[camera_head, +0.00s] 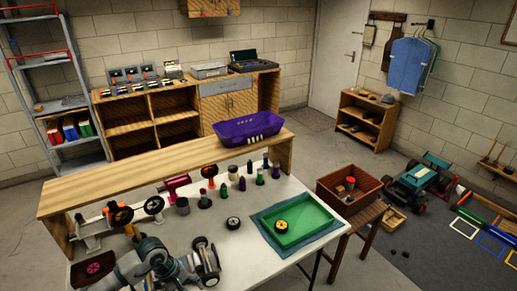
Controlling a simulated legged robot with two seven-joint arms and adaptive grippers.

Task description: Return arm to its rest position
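A grey jointed arm of mine (153,254) lies low across the lower left, over the near left part of the white table (245,262). Its gripper cannot be clearly told apart from the dark and grey parts around it. Whether it holds anything is unclear. No second arm or gripper of mine shows. A white car frame (92,226) with wheels and orange parts stands behind the arm. A dark-tyred part (208,262) is at the arm's right end.
A loose wheel (233,223) lies mid-table. A green tray (308,222) holds a yellow-hubbed wheel (281,226). Several small bottles (242,184) and a pink tool (176,183) stand toward the back. A purple bin (244,130) sits on the raised wooden shelf (150,168). The table's front middle is clear.

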